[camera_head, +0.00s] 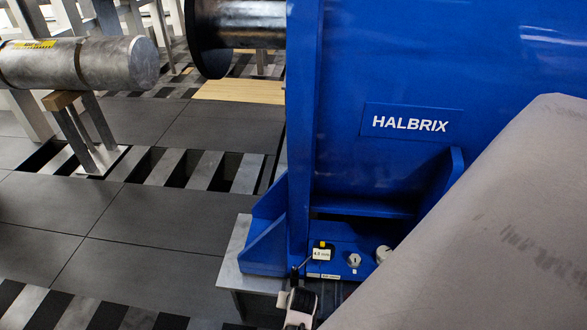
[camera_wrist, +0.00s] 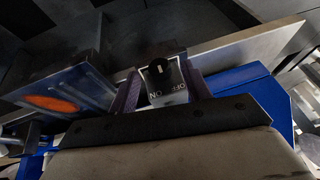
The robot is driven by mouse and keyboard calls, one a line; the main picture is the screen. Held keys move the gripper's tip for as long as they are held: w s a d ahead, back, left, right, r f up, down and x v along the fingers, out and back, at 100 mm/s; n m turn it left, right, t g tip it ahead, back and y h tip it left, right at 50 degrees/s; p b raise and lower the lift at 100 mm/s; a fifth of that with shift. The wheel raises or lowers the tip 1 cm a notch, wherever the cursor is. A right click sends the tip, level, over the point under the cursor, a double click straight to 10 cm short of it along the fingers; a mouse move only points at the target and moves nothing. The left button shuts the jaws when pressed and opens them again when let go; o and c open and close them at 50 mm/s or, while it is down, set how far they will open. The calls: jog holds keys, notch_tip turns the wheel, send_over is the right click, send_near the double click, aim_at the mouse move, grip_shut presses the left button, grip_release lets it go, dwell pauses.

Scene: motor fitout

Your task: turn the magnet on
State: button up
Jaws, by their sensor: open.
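In the wrist view a small box with a black rotary knob (camera_wrist: 160,72) shows a face marked ON and OFF, upside down in this picture. The knob carries a white mark; I cannot tell which position it is set to. My gripper (camera_wrist: 162,88) is open, with one dark finger on each side of the box. I cannot tell whether the fingers touch it. In the head view a black and white part (camera_head: 299,306) shows low in the middle; I cannot tell if it is the switch or my gripper. The magnet itself is not clearly identifiable.
A large blue HALBRIX machine (camera_head: 390,165) fills the right side. Its base holds a small 4.0 display (camera_head: 322,253), a small control (camera_head: 353,260) and a pale knob (camera_head: 383,254). A metal cylinder (camera_head: 85,64) lies on a stand at left. Dark floor (camera_head: 150,225) is open.

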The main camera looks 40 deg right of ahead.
jog(key=shift+w+d+f, duration=0.15)
jog(key=shift+w+f, duration=0.1)
jog(key=shift+f, duration=0.4)
jog(key=c, duration=1)
jog(key=shift+r, duration=0.1)
